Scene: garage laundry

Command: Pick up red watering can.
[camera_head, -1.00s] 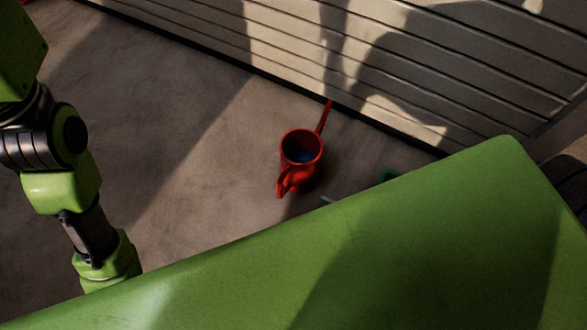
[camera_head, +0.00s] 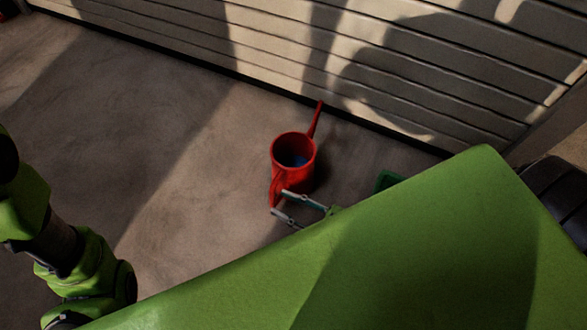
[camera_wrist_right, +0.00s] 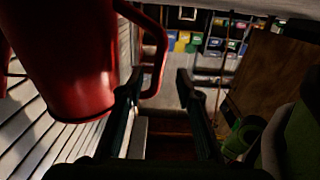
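The red watering can (camera_head: 293,160) stands on the floor near the slatted wall in the head view. Its spout points to the wall and its handle (camera_head: 275,190) faces me. Its inside looks blue. My right gripper (camera_head: 283,203) is open beside the handle. In the right wrist view the can (camera_wrist_right: 72,60) fills the upper left, and the handle (camera_wrist_right: 162,50) reaches into the space between the open fingertips of my right gripper (camera_wrist_right: 160,78). I cannot tell whether a finger touches it. My left arm shows at the left edge, but its gripper is out of view.
The slatted wall (camera_head: 290,55) runs close behind the can. Bare concrete floor (camera_head: 190,170) lies open to the left. A small green thing (camera_head: 386,180), partly hidden, is right of the can. Shelves with coloured bins (camera_wrist_right: 190,42) show far off in the wrist view.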

